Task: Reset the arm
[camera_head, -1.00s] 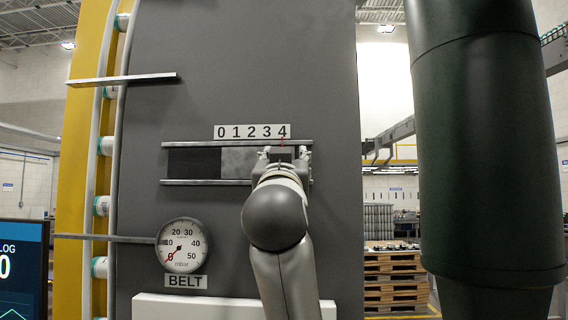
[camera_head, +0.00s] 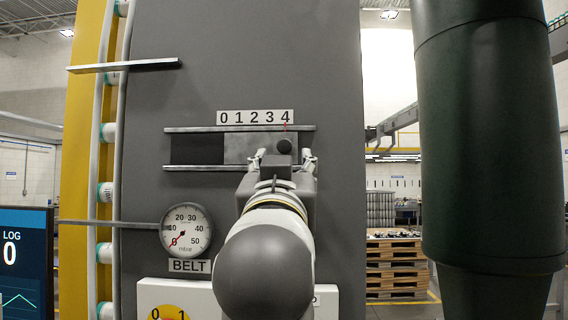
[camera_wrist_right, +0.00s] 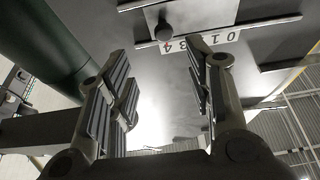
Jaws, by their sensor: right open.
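My right gripper (camera_head: 283,162) is open in front of the grey machine panel, with its fingers spread just below a dark round knob (camera_head: 284,146). The knob sits on a grey slider plate (camera_head: 242,147) between two horizontal rails. A red pointer on the plate lines up with the 4 on the 0-to-4 scale (camera_head: 255,117). In the right wrist view my gripper (camera_wrist_right: 158,52) shows two spread, empty fingers, and the knob (camera_wrist_right: 164,31) stands beyond them, apart from both. My left gripper is not in view.
A BELT gauge (camera_head: 186,231) reads near 0. A white panel with a yellow dial (camera_head: 166,299) is partly hidden by my arm. A dark green column (camera_head: 487,140) stands to the right. Cans (camera_head: 107,192) line a track at left. A LOG screen (camera_head: 22,260) is lower left.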

